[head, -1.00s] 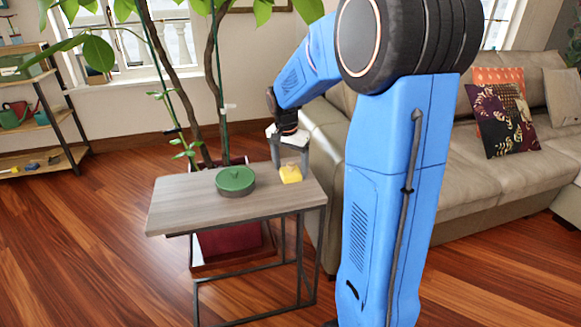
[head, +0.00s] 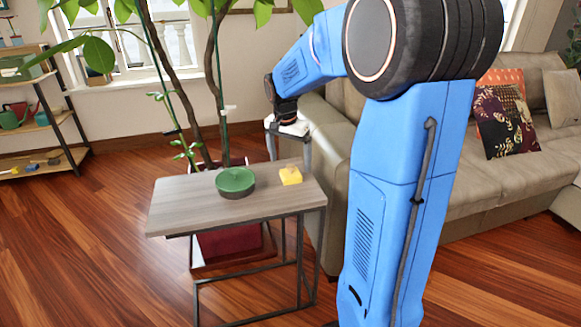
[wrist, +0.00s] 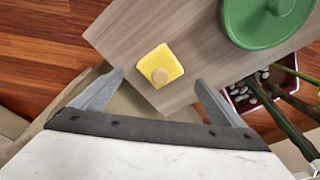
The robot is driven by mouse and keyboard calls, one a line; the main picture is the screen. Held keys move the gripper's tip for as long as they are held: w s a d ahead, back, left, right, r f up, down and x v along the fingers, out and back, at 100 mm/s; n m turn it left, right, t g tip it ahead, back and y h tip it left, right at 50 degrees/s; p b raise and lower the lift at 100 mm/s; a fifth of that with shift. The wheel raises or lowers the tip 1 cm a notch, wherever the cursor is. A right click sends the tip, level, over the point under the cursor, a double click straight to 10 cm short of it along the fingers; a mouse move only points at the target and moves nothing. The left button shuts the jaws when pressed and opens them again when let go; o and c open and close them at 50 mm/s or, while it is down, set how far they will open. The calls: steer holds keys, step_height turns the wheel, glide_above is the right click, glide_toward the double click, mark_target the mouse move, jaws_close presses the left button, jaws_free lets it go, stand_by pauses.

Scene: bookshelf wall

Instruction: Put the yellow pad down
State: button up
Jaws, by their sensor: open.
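The yellow pad (head: 290,176) lies on the right part of the small side table (head: 175,207). In the wrist view the pad (wrist: 166,56) shows a round tan knob on its top. My gripper (head: 289,155) is open and empty above and behind the pad in the head view, apart from it. In the wrist view its two fingers (wrist: 158,88) are spread wide, and the pad lies beyond the tips, between their lines. The pad rests near the table's edge.
A round green lidded pot (head: 236,181) stands on the table left of the pad. A plant with thin trunks (head: 215,90) rises behind the table. A beige sofa (head: 335,150) is close on the right. The table's front left is clear.

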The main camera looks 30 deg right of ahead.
mark_target(288, 175)
step_height(288, 175, up, 8)
steer(key=a, duration=0.1)
steer(key=s+a+n+t, duration=0.1)
steer(key=s+a+n, duration=0.25)
steer(key=s, duration=0.45)
steer(key=s+a+n+t, duration=0.1)
steer(key=s+a+n, duration=0.1)
steer(key=s+a, duration=0.4)
steer(key=s+a+f+n+t, duration=0.1)
steer(key=s+a+f+n, duration=0.1)
steer(key=s, duration=0.6)
steer(key=s+a+f+n+t+y, duration=0.1)
steer(key=s+f+n, duration=0.3)
steer(key=s, duration=0.4)
steer(key=shift+a+n+y, duration=0.3)
steer(key=shift+a+n, duration=0.05)
steer(key=shift+a, duration=0.5)
